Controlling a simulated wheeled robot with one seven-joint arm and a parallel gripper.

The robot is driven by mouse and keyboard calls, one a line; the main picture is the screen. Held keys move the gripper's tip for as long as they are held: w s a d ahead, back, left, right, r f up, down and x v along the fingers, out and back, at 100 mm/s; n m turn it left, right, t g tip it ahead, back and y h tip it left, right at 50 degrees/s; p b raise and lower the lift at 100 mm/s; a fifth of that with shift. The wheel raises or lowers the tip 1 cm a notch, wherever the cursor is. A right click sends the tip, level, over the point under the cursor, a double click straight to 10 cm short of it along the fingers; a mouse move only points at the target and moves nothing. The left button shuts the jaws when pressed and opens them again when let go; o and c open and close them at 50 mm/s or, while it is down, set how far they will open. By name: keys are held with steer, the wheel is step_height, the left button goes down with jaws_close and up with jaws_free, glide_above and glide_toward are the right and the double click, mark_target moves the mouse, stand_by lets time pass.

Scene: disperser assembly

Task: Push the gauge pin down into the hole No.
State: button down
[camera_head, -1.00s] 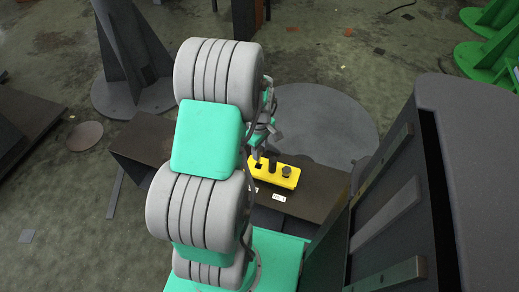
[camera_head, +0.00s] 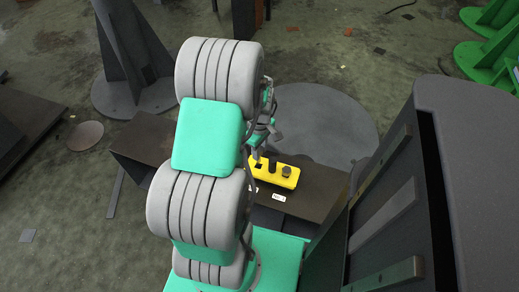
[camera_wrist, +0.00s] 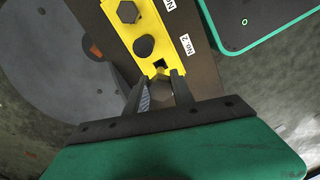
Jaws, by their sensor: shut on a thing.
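A yellow block (camera_head: 292,183) sits on a dark bench; it also shows in the wrist view (camera_wrist: 121,31). It bears a hex-headed pin (camera_wrist: 128,11) at its far end and a dark round-topped piece (camera_wrist: 144,46) in the middle. My gripper (camera_wrist: 160,84) is shut on a hex-headed gauge pin (camera_wrist: 161,90), close to the square opening. The pin's lower end is hidden, so I cannot tell how deep it sits. In the head view my gripper (camera_head: 257,154) is above the block's left end.
The dark bench (camera_head: 318,193) extends around the block. A large dark cabinet-like structure (camera_head: 480,180) stands at the right. A grey round plate (camera_head: 330,120) lies behind the bench, and a grey pillar (camera_head: 130,55) stands at the back left.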

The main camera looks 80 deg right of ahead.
mark_target(259, 162)
steer(key=shift+f+b, duration=2.5)
steer(key=shift+f, duration=1.3)
steer(key=c, duration=1)
jaws_free()
step_height(259, 162, up, 8)
steer(key=shift+f+p, duration=0.1)
steer(key=shift+p, duration=1.15)
